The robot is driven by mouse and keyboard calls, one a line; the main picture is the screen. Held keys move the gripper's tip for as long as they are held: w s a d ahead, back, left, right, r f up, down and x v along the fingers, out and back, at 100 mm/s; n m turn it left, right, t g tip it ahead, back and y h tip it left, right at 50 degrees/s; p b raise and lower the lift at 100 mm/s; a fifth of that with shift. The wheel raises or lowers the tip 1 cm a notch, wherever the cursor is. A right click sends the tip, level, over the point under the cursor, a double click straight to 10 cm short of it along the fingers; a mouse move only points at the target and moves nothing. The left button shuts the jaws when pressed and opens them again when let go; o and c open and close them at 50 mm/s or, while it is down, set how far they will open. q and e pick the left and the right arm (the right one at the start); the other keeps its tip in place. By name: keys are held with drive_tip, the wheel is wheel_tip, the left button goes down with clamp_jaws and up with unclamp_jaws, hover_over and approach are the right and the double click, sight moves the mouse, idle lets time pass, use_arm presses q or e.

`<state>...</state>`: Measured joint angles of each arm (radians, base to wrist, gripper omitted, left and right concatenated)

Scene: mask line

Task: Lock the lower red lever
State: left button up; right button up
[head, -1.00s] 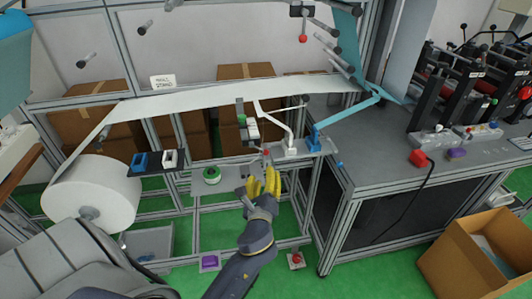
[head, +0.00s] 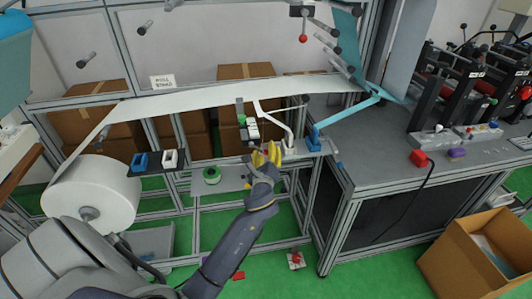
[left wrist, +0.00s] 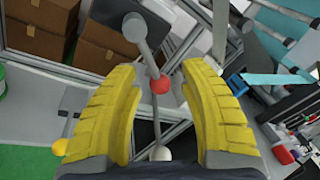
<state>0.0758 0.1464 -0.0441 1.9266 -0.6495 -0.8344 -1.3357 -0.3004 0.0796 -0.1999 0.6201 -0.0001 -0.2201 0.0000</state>
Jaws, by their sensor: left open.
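The lower red lever shows in the left wrist view as a red ball (left wrist: 160,85) on a grey arm. It lies between the two yellow fingers of my left gripper (left wrist: 161,72), which is open, with a gap on either side of the ball. Another lever with a red ball (head: 303,38) hangs higher up on the frame. My right gripper is not in view.
The white web (head: 205,97) runs above my gripper from the big white roll (head: 90,195). A blue bracket (head: 313,138) and white holder (head: 291,148) stand close to its right. The grey table (head: 400,150) and cardboard box (head: 480,250) are farther right.

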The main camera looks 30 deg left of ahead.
use_arm(q)
drive_tip(key=shift+c, duration=0.4)
clamp_jaws()
